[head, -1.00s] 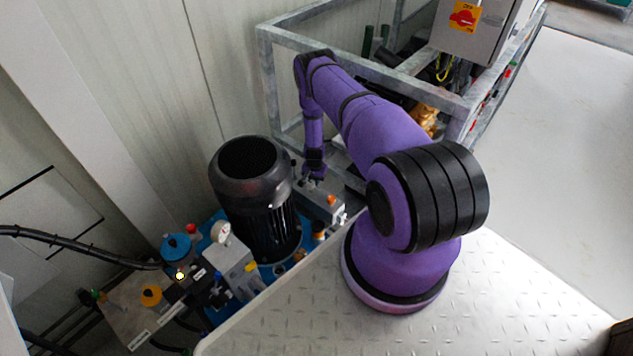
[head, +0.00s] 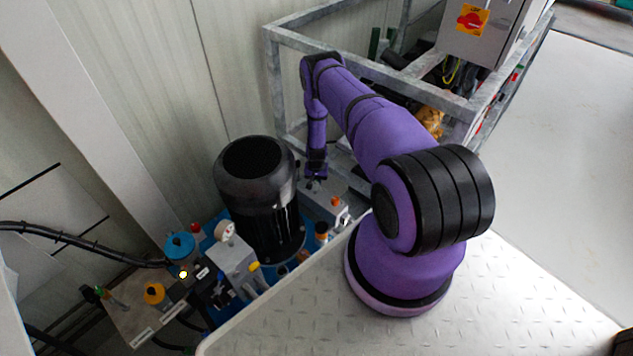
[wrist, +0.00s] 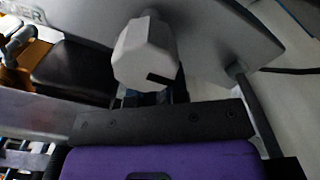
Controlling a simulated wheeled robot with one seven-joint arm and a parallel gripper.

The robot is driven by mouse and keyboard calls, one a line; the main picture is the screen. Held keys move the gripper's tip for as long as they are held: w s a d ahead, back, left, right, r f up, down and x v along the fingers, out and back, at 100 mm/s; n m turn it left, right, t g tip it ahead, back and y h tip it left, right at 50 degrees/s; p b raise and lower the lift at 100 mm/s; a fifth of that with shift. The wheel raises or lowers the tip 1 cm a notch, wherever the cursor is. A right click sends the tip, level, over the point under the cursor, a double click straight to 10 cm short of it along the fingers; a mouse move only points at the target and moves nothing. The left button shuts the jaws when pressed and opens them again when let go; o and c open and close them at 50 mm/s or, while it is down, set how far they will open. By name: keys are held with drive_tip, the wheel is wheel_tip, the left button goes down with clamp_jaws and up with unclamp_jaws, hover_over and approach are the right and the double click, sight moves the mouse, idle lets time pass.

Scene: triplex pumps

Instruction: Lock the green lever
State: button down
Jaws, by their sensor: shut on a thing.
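My gripper (head: 314,184) reaches down just right of the black motor, at a grey block (head: 325,205) with an orange knob. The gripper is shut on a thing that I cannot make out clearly. No green lever is plainly visible at the fingers. Dark green upright pieces (head: 375,45) stand inside the metal frame in the head view, and I cannot tell whether they are levers.
The black motor (head: 256,200) stands close left of my gripper. A grey metal frame (head: 275,75) and a grey box with a red switch (head: 472,20) are behind. Gauges and a valve block (head: 232,262) are lower left. A pale floor lies open at right.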

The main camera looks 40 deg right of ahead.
drive_tip(key=c, duration=1.1)
unclamp_jaws()
wheel_tip(320, 180, up, 11)
drive_tip(key=shift+f, duration=0.1)
